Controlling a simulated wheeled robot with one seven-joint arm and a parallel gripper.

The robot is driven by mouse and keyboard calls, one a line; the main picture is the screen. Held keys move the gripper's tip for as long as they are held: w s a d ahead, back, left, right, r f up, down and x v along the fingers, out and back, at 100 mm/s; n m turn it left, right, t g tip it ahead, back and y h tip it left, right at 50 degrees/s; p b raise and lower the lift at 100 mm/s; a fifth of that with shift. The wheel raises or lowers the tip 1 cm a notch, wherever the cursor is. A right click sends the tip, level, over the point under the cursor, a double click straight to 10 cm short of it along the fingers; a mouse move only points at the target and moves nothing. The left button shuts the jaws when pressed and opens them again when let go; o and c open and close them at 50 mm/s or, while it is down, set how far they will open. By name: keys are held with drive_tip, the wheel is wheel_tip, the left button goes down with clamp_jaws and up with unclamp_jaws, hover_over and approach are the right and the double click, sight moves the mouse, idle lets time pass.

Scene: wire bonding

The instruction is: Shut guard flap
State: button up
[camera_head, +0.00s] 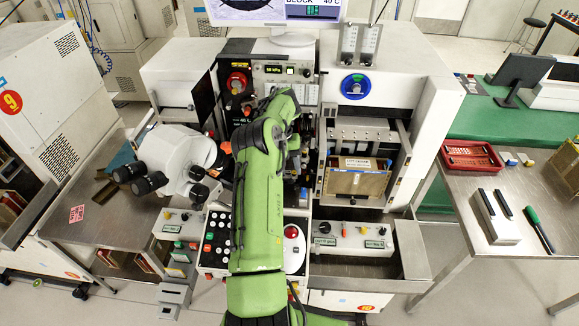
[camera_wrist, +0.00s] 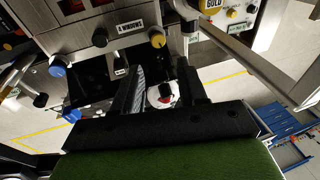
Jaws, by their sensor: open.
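A dark tinted panel (camera_head: 204,98), which looks like the guard flap, stands swung out at the left side of the machine's work opening, beside the white housing. I cannot tell for sure that it is the flap. My green arm reaches up the middle of the head view and covers much of the opening, so my gripper is hidden there. In the wrist view my gripper (camera_wrist: 160,72) has its two dark fingers apart with nothing held. A white round part with a red top (camera_wrist: 162,95) shows beyond and between the fingers, apart from them.
The white microscope (camera_head: 177,155) stands close on the left of my arm. A wooden-faced magazine (camera_head: 355,182) sits in the right bay. Control panels with buttons (camera_head: 215,240) lie below. A side table on the right holds a red tray (camera_head: 470,155).

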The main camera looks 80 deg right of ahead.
drive_tip(key=p+v, duration=0.5)
drive_tip(key=v, duration=1)
drive_tip(key=shift+r, duration=0.4)
